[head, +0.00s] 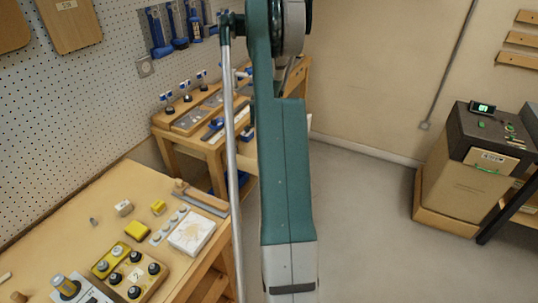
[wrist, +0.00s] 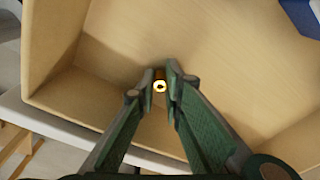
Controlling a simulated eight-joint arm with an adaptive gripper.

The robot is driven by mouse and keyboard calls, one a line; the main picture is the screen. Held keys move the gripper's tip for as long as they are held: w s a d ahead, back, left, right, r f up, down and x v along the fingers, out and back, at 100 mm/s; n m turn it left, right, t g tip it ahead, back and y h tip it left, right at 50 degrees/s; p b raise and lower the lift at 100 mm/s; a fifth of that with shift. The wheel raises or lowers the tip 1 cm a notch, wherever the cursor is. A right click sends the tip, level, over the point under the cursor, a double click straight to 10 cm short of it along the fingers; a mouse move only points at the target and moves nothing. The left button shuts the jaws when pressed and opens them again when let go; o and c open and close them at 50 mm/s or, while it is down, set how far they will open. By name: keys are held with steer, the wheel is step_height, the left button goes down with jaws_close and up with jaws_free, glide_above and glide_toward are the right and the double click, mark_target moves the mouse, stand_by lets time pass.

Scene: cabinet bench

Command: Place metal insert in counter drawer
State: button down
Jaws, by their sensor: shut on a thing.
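In the wrist view, my gripper (wrist: 160,80) is shut on the metal insert (wrist: 160,87), a small brass-coloured ring with a dark centre. The insert sits between the fingertips. Below and around the fingertips is an open-topped, light wooden drawer (wrist: 52,45) with a flat, bare floor and raised walls. I cannot tell how far the insert is above the drawer floor. In the head view, my arm crosses the middle of the picture, and neither my gripper nor the insert shows.
In the wrist view, a blue object (wrist: 302,14) is at the top right corner. In the head view, a wooden workbench (head: 70,215) at the left carries a yellow button box (head: 128,272) and small blocks. A dark machine (head: 485,135) stands at the right. Floor between is clear.

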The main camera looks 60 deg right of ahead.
steer(key=shift+f, duration=0.15)
steer(key=c, duration=2.5)
jaws_free()
steer(key=shift+o, duration=0.2)
step_height(320, 180, up, 12)
steer(key=w+p, duration=0.1)
steer(key=p, duration=0.1)
steer(key=shift+w+a, duration=0.15)
steer(key=shift+a, duration=0.25)
